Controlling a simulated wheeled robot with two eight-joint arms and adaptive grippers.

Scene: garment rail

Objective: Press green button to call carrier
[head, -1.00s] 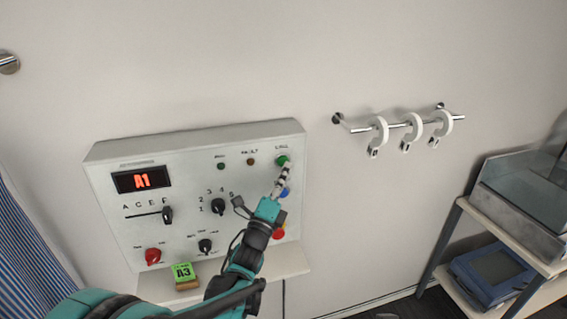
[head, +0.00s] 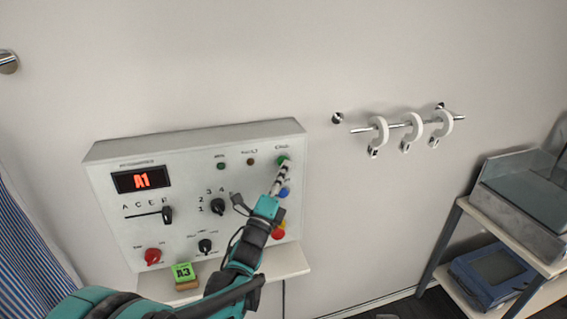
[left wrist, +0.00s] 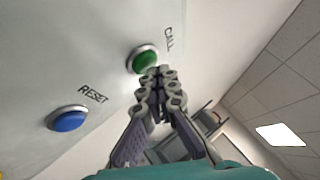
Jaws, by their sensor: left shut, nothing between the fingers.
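The green button (head: 283,160), labelled CALL, is at the top right of the white control panel (head: 130,220). My left gripper (head: 282,170) is shut and empty, with its fingertips right at the lower edge of the green button in the head view. In the left wrist view the green button (left wrist: 143,60) shows just beyond the closed fingertips (left wrist: 158,72). I cannot tell whether the tips touch it. The panel display (head: 141,179) reads A1. My right gripper is not in view.
A blue RESET button (left wrist: 68,119) sits below the green one, with yellow and red buttons (head: 278,234) lower. A green card reading A3 (head: 183,272) stands on the ledge (head: 285,262). White hooks (head: 412,126) hang on a rail at right. A shelf (head: 465,230) stands far right.

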